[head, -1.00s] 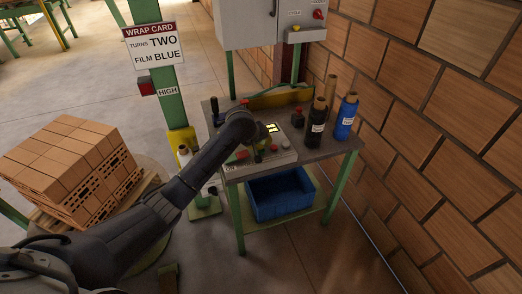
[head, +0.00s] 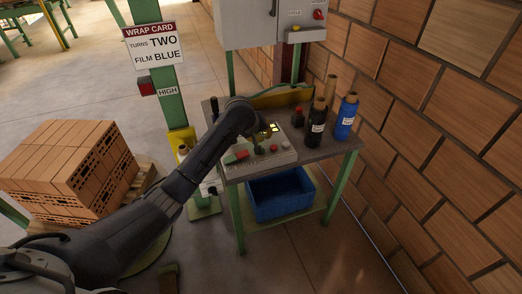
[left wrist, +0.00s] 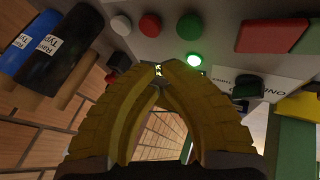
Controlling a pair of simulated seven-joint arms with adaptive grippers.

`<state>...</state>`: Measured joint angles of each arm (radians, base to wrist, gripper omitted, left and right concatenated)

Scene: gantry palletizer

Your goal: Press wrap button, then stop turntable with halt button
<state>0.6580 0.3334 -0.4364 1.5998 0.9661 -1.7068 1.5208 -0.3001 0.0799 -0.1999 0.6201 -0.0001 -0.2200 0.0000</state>
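The grey control panel (head: 285,158) sits on the table. The tips are close to the green button and the small lit display; contact cannot be told. The head view shows my left gripper (head: 260,143) over the panel. The brick stack (head: 68,165) stands on a pallet. My right gripper is out of view.
Black (head: 316,122) and blue (head: 346,117) film rolls stand at the table's right, near the brick wall. A wrap card (head: 151,44) reads turns two, film blue. A blue bin (head: 280,194) is under the table. A grey cabinet (head: 250,22) hangs behind.

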